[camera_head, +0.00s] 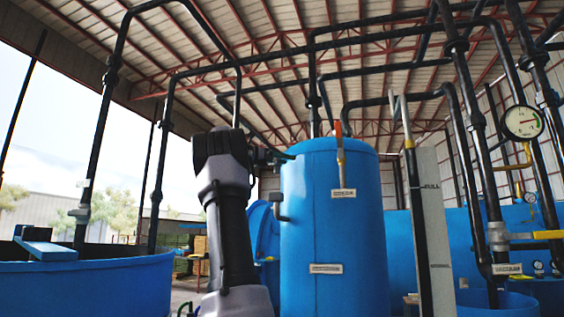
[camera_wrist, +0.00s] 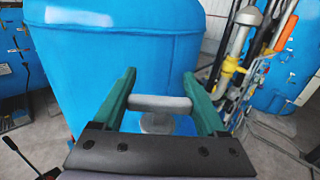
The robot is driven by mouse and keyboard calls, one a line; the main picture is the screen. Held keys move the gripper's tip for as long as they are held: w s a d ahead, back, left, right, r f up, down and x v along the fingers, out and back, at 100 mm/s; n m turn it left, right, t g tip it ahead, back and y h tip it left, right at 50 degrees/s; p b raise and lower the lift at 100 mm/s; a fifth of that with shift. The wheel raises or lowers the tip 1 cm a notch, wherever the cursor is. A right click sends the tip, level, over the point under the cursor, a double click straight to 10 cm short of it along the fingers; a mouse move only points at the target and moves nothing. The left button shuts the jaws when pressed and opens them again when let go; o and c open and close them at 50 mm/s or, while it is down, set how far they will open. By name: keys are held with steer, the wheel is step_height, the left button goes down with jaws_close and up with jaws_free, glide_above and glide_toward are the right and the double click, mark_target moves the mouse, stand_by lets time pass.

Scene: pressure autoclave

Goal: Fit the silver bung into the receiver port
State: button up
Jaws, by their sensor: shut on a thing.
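The silver bung (camera_wrist: 160,103) shows in the wrist view as a grey bar across the gap between the fingers, with a rounded grey part just below it. My gripper (camera_wrist: 159,92) has two green fingers and is shut on the bar's ends. In the head view my gripper (camera_head: 272,155) is at the upper left side of the blue tank (camera_head: 330,230), small and partly hidden by my dark wrist; the bung cannot be made out there. The tank's blue wall (camera_wrist: 115,50) fills the wrist view beyond the fingers. I cannot make out the receiver port in either view.
A wide open blue vat (camera_head: 90,285) stands at left. Black pipes run overhead. To the right are a grey level board marked FULL (camera_head: 428,220), a round pressure gauge (camera_head: 522,122) and valves. The wrist view shows yellow fittings (camera_wrist: 232,68) at right and grey floor.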

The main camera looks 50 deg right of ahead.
steer(key=shift+f, duration=2.9)
steer(key=shift+f, duration=2)
steer(key=o, duration=1.3)
steer(key=shift+o, duration=0.2)
steer(key=shift+w+a, duration=0.1)
steer(key=shift+a, duration=0.05)
steer(key=v, duration=1)
steer(key=shift+a, duration=0.3)
